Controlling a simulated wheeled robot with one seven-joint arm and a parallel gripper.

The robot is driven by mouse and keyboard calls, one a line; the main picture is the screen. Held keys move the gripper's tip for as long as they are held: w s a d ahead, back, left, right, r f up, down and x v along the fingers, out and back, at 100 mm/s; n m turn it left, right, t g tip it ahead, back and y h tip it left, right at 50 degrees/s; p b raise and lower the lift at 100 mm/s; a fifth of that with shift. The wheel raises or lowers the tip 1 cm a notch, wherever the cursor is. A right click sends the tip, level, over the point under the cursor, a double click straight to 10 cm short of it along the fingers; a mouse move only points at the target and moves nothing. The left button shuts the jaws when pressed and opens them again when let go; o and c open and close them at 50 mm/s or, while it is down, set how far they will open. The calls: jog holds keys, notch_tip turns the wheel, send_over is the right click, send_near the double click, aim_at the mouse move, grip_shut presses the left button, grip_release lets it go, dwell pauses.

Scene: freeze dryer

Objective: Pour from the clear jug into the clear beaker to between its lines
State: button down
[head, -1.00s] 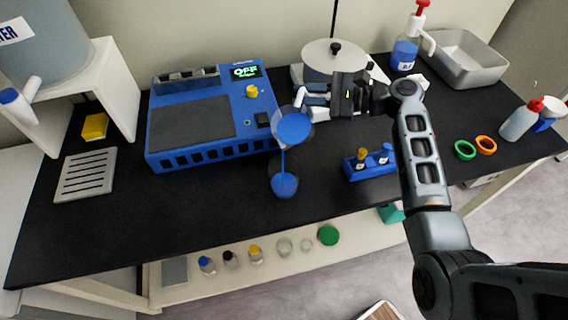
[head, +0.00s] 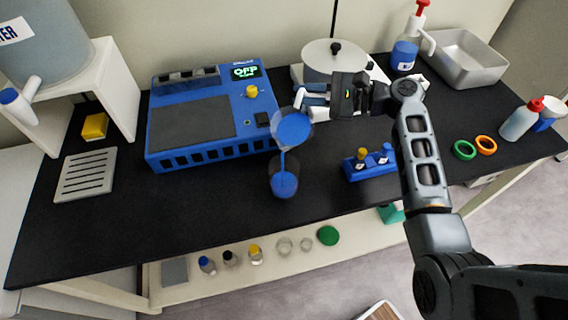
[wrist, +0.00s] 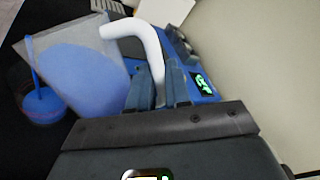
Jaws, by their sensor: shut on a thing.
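The clear jug (head: 293,130) holds blue liquid and is tilted over the clear beaker (head: 284,182), which stands upright on the black bench. A thin blue stream runs from the jug's lip down into the beaker. Blue liquid stands in the beaker; its lines are too small to read in the head view. My gripper (head: 304,99) is shut on the jug's white handle. In the wrist view the jug (wrist: 85,75) hangs beside the gripper fingers (wrist: 160,85), and the stream falls into the beaker (wrist: 42,105) at the left.
A blue machine (head: 210,115) with a lit display stands just left of the jug. A blue rack (head: 369,165) with two small vials is at the right. The bench front is clear.

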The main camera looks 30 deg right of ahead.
jog(key=shift+s+a+r+n+b, duration=0.25)
jog(key=shift+a+r+n+b, duration=0.1)
jog(key=shift+n+b, duration=0.25)
dwell(3.1)
jog(key=shift+w+d+r+p, duration=0.15)
jog(key=shift+r+p, duration=0.1)
jog(key=shift+p, duration=0.55)
jog(key=f+m, duration=0.1)
jog(key=w+d+m, duration=0.1)
jog(key=shift+d+f+m, duration=0.25)
jog(key=shift+f+m, duration=0.15)
jog(key=shift+w+d+f+m+t+y, duration=0.1)
jog(key=shift+w+d+f+m+y, duration=0.15)
jog(key=shift+w+d+f+m, duration=0.55)
jog(key=shift+w+d+f+m+t+y, duration=0.1)
jog(key=shift+d+f+m+y, duration=0.25)
jog(key=shift+m, duration=0.9)
jog(key=shift+w+d+f+m+t+y, duration=0.1)
jog(key=shift+w+d+f+m+y, duration=0.1)
jog(key=shift+w+d+f+m, duration=0.6)
